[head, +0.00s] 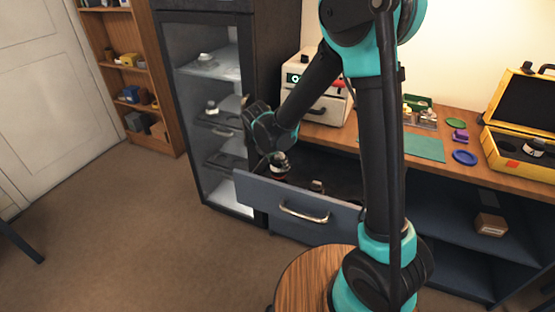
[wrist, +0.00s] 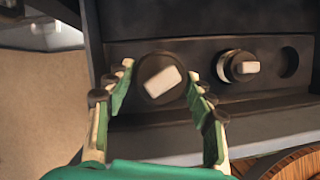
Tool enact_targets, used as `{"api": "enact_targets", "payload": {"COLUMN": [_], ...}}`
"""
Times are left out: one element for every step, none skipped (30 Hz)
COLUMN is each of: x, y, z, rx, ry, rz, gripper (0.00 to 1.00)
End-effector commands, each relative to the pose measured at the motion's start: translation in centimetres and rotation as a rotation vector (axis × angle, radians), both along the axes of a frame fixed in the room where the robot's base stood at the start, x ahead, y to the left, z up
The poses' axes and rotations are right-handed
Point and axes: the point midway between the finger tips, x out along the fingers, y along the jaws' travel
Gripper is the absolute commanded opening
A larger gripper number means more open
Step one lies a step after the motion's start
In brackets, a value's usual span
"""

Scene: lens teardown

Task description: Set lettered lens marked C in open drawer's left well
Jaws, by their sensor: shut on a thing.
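My gripper (head: 279,158) is over the left end of the open drawer (head: 300,209) in the head view. In the wrist view its fingers (wrist: 160,82) are shut on a dark round lens (wrist: 148,68) with a pale label block on top. No letter is readable on it. The held lens hides what is under it, so I cannot tell whether it sits in the left well or is above it. A second dark lens with a pale block (wrist: 242,68) sits in the drawer to the right. An empty round well (wrist: 288,62) is at its right.
A glass-front cabinet (head: 213,125) with shelves stands left of the drawer, close to my gripper. The wooden counter (head: 345,133) above carries a white device (head: 308,82), a green mat (head: 415,146) and an open yellow case (head: 520,165).

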Motion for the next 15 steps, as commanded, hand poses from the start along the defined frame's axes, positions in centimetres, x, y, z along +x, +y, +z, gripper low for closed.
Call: {"api": "enact_targets", "payload": {"x": [0.0,0.0,0.0,0.0,0.0,0.0,0.0,0.0,0.0,0.0,0.1,0.0,0.0,0.0,0.0], "y": [0.0,0.0,0.0,0.0,0.0,0.0,0.0,0.0,0.0,0.0,0.0,0.0,0.0,0.0,0.0], "z": [-0.4,-0.6,-1.0,-1.2,-1.5,-1.9,-2.2,-2.4,-2.8,-3.0,-3.2,-3.5,-3.7,-3.8,-4.0], "rx": [0.0,0.0,0.0,0.0,0.0,0.0,0.0,0.0,0.0,0.0,0.0,0.0,0.0,0.0,0.0], "ry": [0.0,0.0,0.0,0.0,0.0,0.0,0.0,0.0,0.0,0.0,0.0,0.0,0.0,0.0,0.0], "rz": [0.0,0.0,0.0,0.0,0.0,0.0,0.0,0.0,0.0,0.0,0.0,0.0,0.0,0.0,0.0], "gripper": [0.25,0.25,0.25,0.25,0.25,0.25,0.25,0.25,0.25,0.25,0.25,0.25,0.25,0.25,0.25]}}
